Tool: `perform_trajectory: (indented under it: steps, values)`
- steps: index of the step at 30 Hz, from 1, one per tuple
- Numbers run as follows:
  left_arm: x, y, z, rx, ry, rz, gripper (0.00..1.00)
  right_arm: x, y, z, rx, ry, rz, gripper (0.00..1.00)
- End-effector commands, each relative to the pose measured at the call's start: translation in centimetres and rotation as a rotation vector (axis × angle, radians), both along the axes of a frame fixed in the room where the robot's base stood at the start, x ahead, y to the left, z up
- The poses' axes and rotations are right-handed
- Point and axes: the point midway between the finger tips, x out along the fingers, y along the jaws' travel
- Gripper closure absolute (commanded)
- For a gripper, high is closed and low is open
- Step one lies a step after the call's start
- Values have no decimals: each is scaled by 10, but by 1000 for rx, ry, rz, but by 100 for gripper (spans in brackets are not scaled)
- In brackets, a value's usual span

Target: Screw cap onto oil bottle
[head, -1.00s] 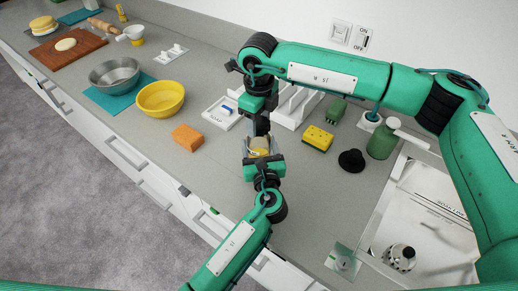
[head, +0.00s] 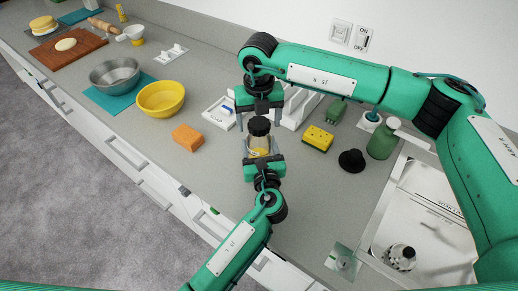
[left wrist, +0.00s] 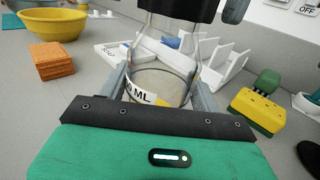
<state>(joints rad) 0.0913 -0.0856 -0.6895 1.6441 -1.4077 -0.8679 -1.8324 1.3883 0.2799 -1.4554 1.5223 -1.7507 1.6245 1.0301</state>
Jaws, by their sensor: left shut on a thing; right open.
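The oil bottle (head: 259,145) is clear glass with yellowish contents and stands upright over the counter. The black cap (head: 259,126) sits on its top; I cannot tell how tight it is. My left gripper (head: 260,152) is shut on the bottle's body from the front. In the left wrist view the bottle (left wrist: 160,84) shows part of a "ML" label between the fingers, and the dark cap (left wrist: 178,8) is cut off by the top edge. My right gripper (head: 259,113) is open, pointing down just above the cap, with its fingers on either side.
A white rack (head: 299,106) and a soap tray (head: 219,113) stand behind the bottle. An orange sponge (head: 187,137) lies to the left. A yellow-green sponge (head: 318,138), a black round object (head: 352,160) and a green dispenser (head: 381,144) are right. The front counter is clear.

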Motion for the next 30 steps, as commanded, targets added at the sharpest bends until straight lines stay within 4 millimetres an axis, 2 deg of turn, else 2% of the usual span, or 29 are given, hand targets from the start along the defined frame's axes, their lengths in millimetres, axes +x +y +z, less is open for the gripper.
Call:
perform_trajectory:
  steps: [4,8,18,21,25,30]
  values:
    - [0,0,0,0,1,0,99,0,0,2,0,0,1,22]
    - [0,0,-1,0,1,0,99,0,0,16,-1,-1,1,22]
    - [0,0,-1,0,1,0,99,0,1,87,1,-2,0,22]
    - [0,0,-1,0,1,0,99,0,0,103,0,-2,0,22]
    - [0,0,-1,0,1,0,99,0,0,115,0,0,0,22]
    - [0,0,-1,-1,1,0,99,0,0,120,0,0,0,22]
